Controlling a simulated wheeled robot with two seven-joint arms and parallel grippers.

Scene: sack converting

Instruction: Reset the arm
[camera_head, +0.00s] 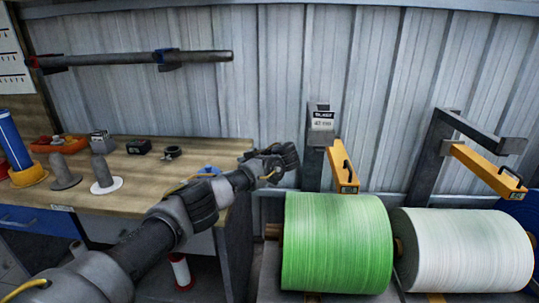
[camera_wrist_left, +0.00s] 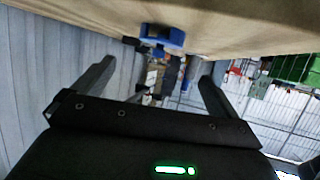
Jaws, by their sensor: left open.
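My left arm reaches in from the lower left of the head view. Its gripper (camera_head: 279,160) is in the air by the bench's right end, up and left of the green roll (camera_head: 338,243). In the left wrist view the two fingers of this gripper (camera_wrist_left: 156,73) stand wide apart with nothing between them. The wooden bench (camera_head: 130,192) is behind and left of the arm. A blue item (camera_head: 209,171) lies near its right end; a blue item also shows beyond the fingers in the left wrist view (camera_wrist_left: 163,36). My right gripper is not in view.
A white roll (camera_head: 464,250) sits right of the green one. Orange arms (camera_head: 343,166) on grey posts stand above the rolls. A spool (camera_head: 181,271) stands below.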

